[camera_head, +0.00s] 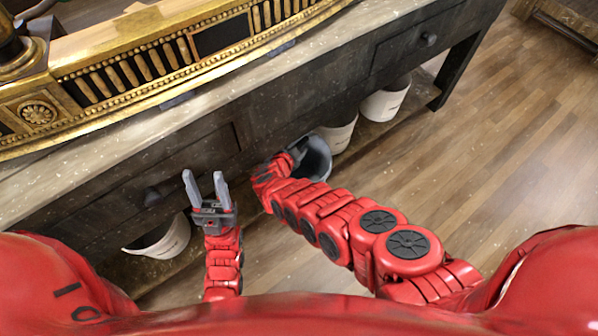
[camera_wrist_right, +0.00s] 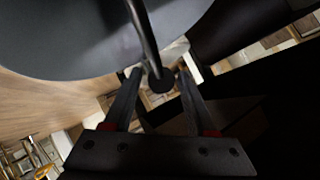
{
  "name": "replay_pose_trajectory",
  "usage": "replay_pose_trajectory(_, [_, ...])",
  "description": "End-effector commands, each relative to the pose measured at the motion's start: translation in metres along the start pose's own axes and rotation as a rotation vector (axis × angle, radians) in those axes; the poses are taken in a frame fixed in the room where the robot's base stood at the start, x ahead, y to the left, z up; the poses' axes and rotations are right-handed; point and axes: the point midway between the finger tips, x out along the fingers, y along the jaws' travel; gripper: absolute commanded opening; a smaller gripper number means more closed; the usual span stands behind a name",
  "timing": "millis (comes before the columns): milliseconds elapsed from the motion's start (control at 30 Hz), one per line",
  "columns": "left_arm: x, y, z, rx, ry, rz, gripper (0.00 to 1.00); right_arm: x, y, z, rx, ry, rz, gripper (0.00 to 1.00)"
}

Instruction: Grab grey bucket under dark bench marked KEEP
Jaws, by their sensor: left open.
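The grey bucket (camera_head: 318,158) is on the shelf under the dark bench (camera_head: 190,150), partly hidden by my right arm. My right gripper (camera_head: 298,150) is at its near left side. In the right wrist view, the bucket's grey body (camera_wrist_right: 60,40) fills the top. Its dark handle (camera_wrist_right: 147,40) comes down between the fingertips of my right gripper (camera_wrist_right: 158,78), which stand apart on either side of it. Contact with the handle is unclear. My left gripper (camera_head: 206,182) is open and empty in front of the bench. No KEEP marking is readable.
A gilt ornate piece (camera_head: 150,60) stands on the bench top. Drawer knobs (camera_head: 428,39) stick out from the bench front. The wooden floor (camera_head: 500,150) at right is clear.

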Motion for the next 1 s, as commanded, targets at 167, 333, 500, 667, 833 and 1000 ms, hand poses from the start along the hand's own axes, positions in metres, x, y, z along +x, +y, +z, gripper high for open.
replay_pose_trajectory(167, [0.0002, 0.0, 0.0001, 0.0, 0.0, 0.0, 0.5, 0.0002, 0.0003, -0.0005, 0.0, 0.001, 0.001, 0.22])
replay_pose_trajectory(333, [0.0001, 0.0, 0.0001, 0.0, 0.0, 0.0, 0.5, 0.0003, 0.0003, -0.0006, 0.0, 0.001, 0.001, 0.0])
replay_pose_trajectory(500, [0.0002, 0.0, 0.0, 0.0, 0.0, 0.0, 0.5, 0.0003, 0.0003, -0.0007, 0.001, 0.001, 0.001, 0.0])
replay_pose_trajectory(667, [0.0001, 0.0, 0.0001, 0.0, 0.0, 0.0, 0.5, 0.0003, 0.0003, -0.0007, 0.001, 0.001, 0.001, 0.0])
replay_pose_trajectory(833, [0.0001, 0.0, 0.0001, 0.0, 0.0, 0.0, 0.5, 0.0003, 0.0003, -0.0006, 0.001, 0.001, 0.001, 0.0])
replay_pose_trajectory(1000, [0.0002, 0.0, 0.0, 0.0, 0.0, 0.0, 0.5, 0.0003, 0.0003, -0.0006, 0.001, 0.001, 0.001, 0.0])
